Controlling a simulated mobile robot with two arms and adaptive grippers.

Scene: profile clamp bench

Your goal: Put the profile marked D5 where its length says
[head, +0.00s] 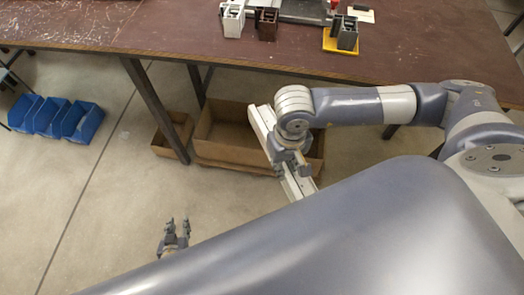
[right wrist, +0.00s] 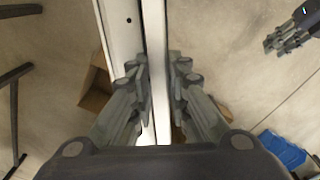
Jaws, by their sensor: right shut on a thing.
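A long white profile (head: 262,122) is held by my right gripper (head: 290,158) in front of the bench, over the cardboard boxes. It slants from upper left to lower right. In the right wrist view the profile (right wrist: 156,35) runs between the two fingers of my right gripper (right wrist: 160,85), which are shut on it. No D5 mark can be read on it. My left gripper (head: 174,232) is empty, its fingers apart, low over the floor. It also shows at the upper right of the right wrist view (right wrist: 285,38).
The brown bench (head: 170,30) carries a white block (head: 232,22), a brown block (head: 267,24) and a grey block (head: 347,34) on a yellow plate. Large (head: 215,150) and small (head: 165,145) cardboard boxes stand below. Blue bins (head: 50,117) lie left. Floor between is clear.

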